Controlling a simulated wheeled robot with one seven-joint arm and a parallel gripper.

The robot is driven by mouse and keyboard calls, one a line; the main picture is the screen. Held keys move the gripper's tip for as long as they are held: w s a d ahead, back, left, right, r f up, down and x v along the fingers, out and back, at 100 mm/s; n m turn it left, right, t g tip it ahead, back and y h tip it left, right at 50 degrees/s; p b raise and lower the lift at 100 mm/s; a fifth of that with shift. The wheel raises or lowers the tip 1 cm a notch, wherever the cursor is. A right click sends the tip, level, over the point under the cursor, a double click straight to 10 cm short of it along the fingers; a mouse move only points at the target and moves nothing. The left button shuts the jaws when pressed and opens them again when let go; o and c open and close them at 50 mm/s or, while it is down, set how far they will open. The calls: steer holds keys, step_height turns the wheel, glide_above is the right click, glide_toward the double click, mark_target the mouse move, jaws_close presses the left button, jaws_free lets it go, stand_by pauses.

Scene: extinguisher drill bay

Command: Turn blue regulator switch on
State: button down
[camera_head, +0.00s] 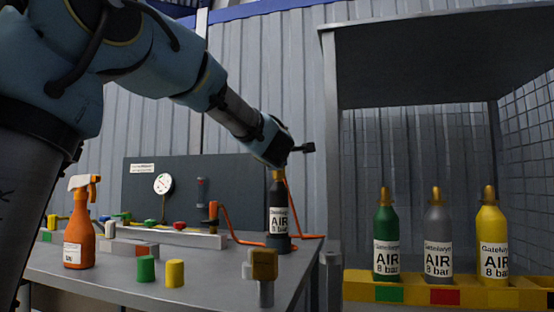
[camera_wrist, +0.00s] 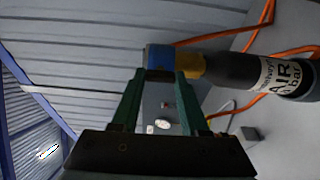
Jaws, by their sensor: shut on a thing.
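A black bottle labelled AIR (camera_head: 279,212) stands upright on the grey bench in the head view, and it shows sideways in the wrist view (camera_wrist: 240,70). A yellow-brown collar (camera_wrist: 191,66) sits at its neck, with a blue block-shaped piece (camera_wrist: 158,57) at its end, which looks like the blue regulator switch. My gripper (camera_wrist: 162,75) is at the bottle's top, its green fingers closed on the blue piece. In the head view my gripper (camera_head: 278,166) comes down over the bottle, and the blue piece is hidden. I cannot tell the switch's position.
Orange hoses (camera_head: 228,222) run beside the bottle. An orange spray bottle (camera_head: 80,225) and green and yellow cylinders (camera_head: 175,273) stand on the bench (camera_head: 215,275). A gauge panel (camera_head: 140,205) is behind. Green, grey and yellow bottles (camera_head: 437,245) stand in a rack at right.

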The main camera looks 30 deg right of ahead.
steer(key=shift+c, duration=2)
jaws_free()
steer(key=v, duration=1)
steer(key=shift+s+a, duration=0.15)
steer(key=shift+s, duration=0.2)
